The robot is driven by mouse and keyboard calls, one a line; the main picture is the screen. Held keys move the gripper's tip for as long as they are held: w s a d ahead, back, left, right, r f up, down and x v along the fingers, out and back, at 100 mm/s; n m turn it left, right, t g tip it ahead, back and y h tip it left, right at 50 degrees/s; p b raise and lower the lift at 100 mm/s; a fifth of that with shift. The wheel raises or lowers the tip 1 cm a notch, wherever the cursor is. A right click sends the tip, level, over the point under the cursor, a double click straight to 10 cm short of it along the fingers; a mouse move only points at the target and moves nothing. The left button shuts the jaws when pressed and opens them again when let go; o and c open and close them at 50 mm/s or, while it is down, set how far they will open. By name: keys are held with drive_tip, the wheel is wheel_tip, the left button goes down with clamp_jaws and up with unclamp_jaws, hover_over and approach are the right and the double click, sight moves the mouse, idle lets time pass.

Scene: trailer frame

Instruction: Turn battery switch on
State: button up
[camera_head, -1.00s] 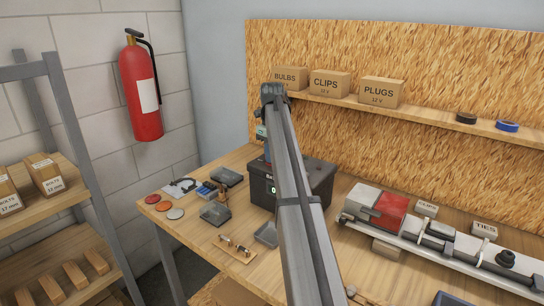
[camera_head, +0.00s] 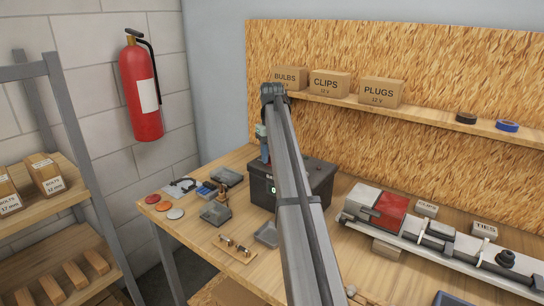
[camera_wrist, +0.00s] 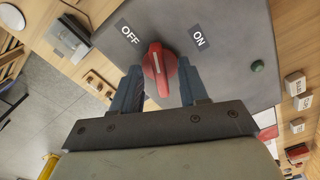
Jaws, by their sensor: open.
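The battery switch is a red rotary knob (camera_wrist: 153,64) with a white line, on the grey top of the battery box (camera_wrist: 228,60). The OFF label (camera_wrist: 129,35) is to its upper left and the ON label (camera_wrist: 199,39) to its upper right. The white line points up between the labels, closer to OFF. My gripper (camera_wrist: 160,70) is open, its two blue-grey fingers on either side of the knob; whether they touch it I cannot tell. In the head view the dark battery box (camera_head: 318,183) is partly hidden by my arm, and so is the knob.
Left of the box lie small parts, a metal tray (camera_head: 267,234) and a wooden holder (camera_head: 234,249). On the right is a long grey assembly with a red block (camera_head: 389,211). A shelf with boxes (camera_head: 381,92) is behind.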

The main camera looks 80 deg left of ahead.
drive_tip(key=shift+r, duration=0.15)
drive_tip(key=shift+r, duration=2.85)
